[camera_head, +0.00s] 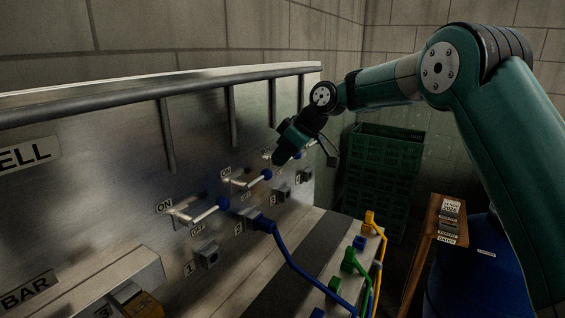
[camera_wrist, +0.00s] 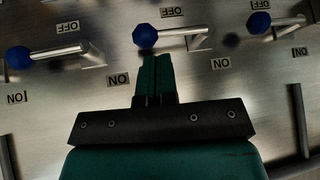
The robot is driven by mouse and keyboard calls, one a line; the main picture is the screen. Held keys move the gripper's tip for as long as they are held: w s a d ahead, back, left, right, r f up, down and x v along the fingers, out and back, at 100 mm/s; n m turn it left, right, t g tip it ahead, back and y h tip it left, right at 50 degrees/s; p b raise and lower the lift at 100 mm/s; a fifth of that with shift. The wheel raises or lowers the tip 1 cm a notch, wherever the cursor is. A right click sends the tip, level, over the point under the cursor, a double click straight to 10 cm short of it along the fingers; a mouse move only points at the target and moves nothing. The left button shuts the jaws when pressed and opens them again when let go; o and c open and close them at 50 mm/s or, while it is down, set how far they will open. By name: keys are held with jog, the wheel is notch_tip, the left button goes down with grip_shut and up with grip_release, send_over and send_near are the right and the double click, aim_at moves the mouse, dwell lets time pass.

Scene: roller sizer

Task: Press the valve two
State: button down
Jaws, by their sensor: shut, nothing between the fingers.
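Three valve levers with blue knobs stand in a row on the metal panel, each between ON and OFF labels. The middle lever (camera_head: 243,182) has its knob (camera_head: 267,174) just below and left of my gripper (camera_head: 278,160). In the wrist view, where the labels are upside down, the middle knob (camera_wrist: 145,36) is right at the tips of my gripper (camera_wrist: 157,62). I cannot tell if they touch. My gripper is shut and empty. The near lever (camera_head: 198,213) is clear, and the far one is partly hidden behind my gripper.
Numbered sockets run below the levers, and a blue cable (camera_head: 289,256) is plugged in at one. Other plugs, green (camera_head: 350,261) and yellow (camera_head: 371,222), are on the bench edge. Green crates (camera_head: 383,165) stand behind. A rail (camera_head: 150,91) runs above the panel.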

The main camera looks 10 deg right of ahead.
jog(key=w+d+r, duration=0.1)
jog(key=d+r, duration=0.2)
jog(key=d, duration=0.5)
jog(key=shift+w+d+r, duration=0.25)
jog(key=shift+d+r, duration=0.1)
jog(key=shift+d, duration=0.05)
jog(key=s+a+f+m+g+b, duration=0.15)
jog(key=s+a, duration=0.35)
jog(key=s, duration=0.6)
jog(key=s+a+m+g+b, duration=0.1)
jog(key=s+a+b, duration=0.3)
jog(key=s, duration=0.6)
jog(key=s+f+m+h, duration=0.1)
jog(key=s+f, duration=0.4)
jog(key=s, duration=0.5)
jog(key=s+f+h+b, duration=0.1)
jog(key=s+f, duration=0.3)
jog(key=s, duration=0.7)
jog(key=shift+s+d+f+m+g, duration=0.15)
jog(key=shift+d+f+m+g, duration=0.1)
jog(key=shift+f+m+g, duration=0.15)
